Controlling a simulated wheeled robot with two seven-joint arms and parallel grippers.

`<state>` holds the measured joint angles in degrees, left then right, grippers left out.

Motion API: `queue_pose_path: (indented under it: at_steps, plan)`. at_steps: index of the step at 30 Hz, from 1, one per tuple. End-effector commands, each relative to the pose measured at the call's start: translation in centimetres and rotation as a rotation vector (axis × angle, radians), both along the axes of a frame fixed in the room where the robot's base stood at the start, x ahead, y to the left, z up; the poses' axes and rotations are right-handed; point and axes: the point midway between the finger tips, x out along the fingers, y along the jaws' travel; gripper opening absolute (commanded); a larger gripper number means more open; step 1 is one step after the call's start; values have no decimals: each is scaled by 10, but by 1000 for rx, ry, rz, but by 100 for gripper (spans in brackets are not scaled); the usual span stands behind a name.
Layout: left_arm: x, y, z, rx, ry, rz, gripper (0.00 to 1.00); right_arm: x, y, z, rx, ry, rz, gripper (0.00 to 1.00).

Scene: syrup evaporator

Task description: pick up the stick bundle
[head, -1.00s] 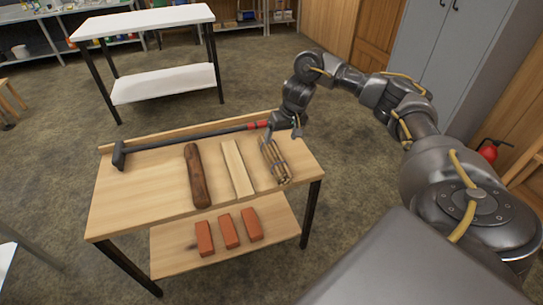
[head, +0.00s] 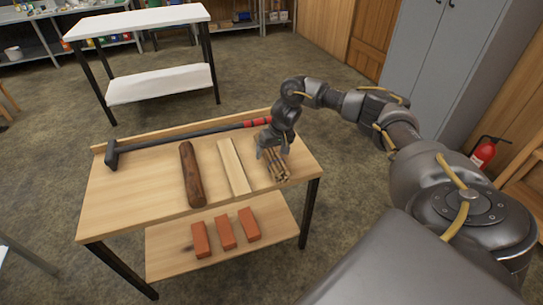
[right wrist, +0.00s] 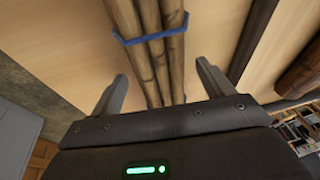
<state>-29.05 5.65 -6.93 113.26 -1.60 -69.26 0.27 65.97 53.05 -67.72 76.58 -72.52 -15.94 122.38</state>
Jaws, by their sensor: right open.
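The stick bundle (head: 277,166) lies on the right part of the wooden table's top (head: 133,197). It is several thin brown sticks side by side, and the right wrist view shows it (right wrist: 152,60) tied with a blue band (right wrist: 150,32). My right gripper (head: 272,153) is over the far half of the bundle. In the right wrist view its two fingers (right wrist: 160,88) are spread wide, one on each side of the sticks, and hold nothing. The gripper hides the far end of the bundle in the head view. My left gripper is not in view.
Left of the bundle lie a pale wooden board (head: 233,167) and a dark log (head: 190,174). A long-handled hammer (head: 180,136) lies along the back. Several red bricks (head: 225,232) sit on the lower shelf. A white table (head: 140,22) stands behind.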

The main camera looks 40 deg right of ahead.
Motion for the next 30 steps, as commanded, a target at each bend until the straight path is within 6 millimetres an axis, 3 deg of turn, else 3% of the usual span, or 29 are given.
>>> queue_pose_path:
  at_steps: [6, 18, 30]
  plan:
    - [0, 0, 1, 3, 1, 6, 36, 0, 0, 0, 0, 0, 0, 79]
    - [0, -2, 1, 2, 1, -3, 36, 0, 0, 1, 0, -1, 0, 28]
    - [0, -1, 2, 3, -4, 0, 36, 1, 0, 12, 0, -3, -1, 28]
